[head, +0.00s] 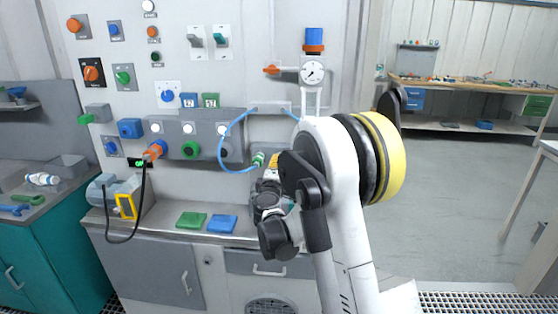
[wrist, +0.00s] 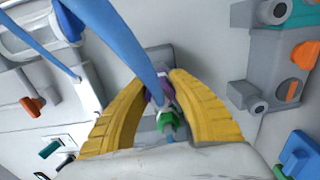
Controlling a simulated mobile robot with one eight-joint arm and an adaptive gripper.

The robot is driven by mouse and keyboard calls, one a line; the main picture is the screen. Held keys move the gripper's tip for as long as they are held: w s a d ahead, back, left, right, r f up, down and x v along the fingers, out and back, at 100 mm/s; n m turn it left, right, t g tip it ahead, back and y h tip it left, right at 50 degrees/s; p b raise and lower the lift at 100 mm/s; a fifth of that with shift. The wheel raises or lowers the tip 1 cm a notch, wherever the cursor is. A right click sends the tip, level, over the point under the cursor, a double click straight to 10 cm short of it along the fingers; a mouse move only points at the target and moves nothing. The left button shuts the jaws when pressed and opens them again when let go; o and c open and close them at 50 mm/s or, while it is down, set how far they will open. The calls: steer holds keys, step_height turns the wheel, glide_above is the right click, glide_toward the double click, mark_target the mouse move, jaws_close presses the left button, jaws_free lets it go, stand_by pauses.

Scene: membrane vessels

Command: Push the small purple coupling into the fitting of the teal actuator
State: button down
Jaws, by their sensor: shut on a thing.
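My gripper (wrist: 161,82) has two yellow fingers closed around a small purple coupling (wrist: 154,97), most of which they hide. A green and white fitting (wrist: 168,121) shows just below the purple part, and a blue hose (wrist: 142,42) runs past it. In the head view my gripper (head: 272,161) is in front of the grey wall panel, beside a green hose end (head: 258,159). The purple part cannot be made out there. A sliver of teal (head: 291,207) shows behind my wrist; I cannot tell whether it is the teal actuator.
The blue hose loops left of my gripper in the head view. A pressure gauge (head: 312,72) is above. Green (head: 192,220) and blue (head: 222,224) pads lie on the counter, with a yellow-framed device (head: 126,206) further left. Open floor lies to the right.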

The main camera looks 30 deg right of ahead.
steer(key=shift+v, duration=1.95)
